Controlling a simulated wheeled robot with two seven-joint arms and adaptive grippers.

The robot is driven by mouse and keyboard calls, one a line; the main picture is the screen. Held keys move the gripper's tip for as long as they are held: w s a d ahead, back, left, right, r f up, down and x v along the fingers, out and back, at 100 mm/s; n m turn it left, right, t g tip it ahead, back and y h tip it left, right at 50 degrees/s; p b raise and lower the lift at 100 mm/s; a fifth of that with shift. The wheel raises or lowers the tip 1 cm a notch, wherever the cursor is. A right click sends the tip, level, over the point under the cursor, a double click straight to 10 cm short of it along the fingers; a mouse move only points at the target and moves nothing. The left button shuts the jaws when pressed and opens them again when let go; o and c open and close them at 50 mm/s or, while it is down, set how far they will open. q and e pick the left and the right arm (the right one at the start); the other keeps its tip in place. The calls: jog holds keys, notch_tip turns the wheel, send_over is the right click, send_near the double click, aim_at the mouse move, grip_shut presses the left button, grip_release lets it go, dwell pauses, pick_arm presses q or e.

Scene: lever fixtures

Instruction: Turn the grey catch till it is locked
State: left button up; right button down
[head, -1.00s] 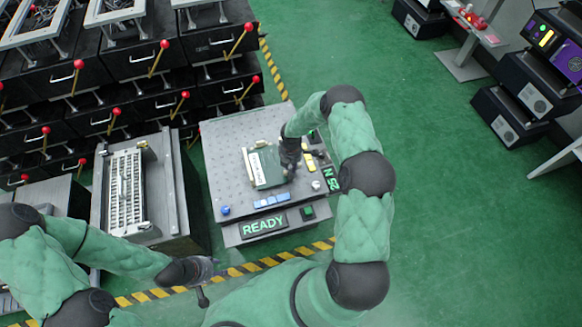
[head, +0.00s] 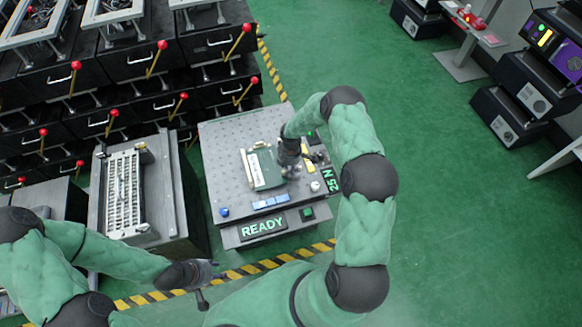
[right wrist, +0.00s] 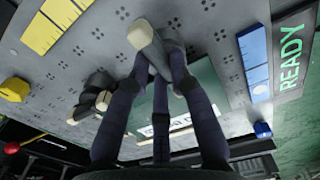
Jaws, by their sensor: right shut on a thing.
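A grey catch handle (right wrist: 150,48) shows in the right wrist view, between the fingers of my right gripper (right wrist: 165,75). The gripper is shut on it. In the head view my right gripper (head: 290,165) is over the fixture plate, at the right edge of the green block (head: 263,168) with a pale label. The gripper hides the catch there, so its angle is unclear. My left gripper (head: 208,278) hangs low in front of the fixture, away from everything on it; its fingers are too small to read.
The perforated fixture plate (head: 222,150) carries a blue knob (head: 224,212), blue blocks (head: 270,201), a READY display (head: 263,223) and a 25 N display (head: 328,181). A black clamp-like part (right wrist: 98,88) and a yellow knob (right wrist: 15,89) are close to the right gripper. Green floor lies right.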

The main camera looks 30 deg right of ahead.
jog(key=c, duration=1.1)
grip_release()
notch_tip(320, 180, up, 12)
jog(key=s+a+f+m+y+p, duration=0.1)
jog(key=s+a+f+m+y, duration=0.15)
jog(key=s+a+m, duration=0.5)
jog(key=s+a+f+m+y, duration=0.2)
jog(key=s+a+f+m, duration=0.2)
jog(key=s+a, duration=0.65)
jog(key=s+a+m, duration=0.5)
jog(key=m, duration=0.1)
jog(key=shift+s+r, duration=0.2)
jog(key=shift+s, duration=0.15)
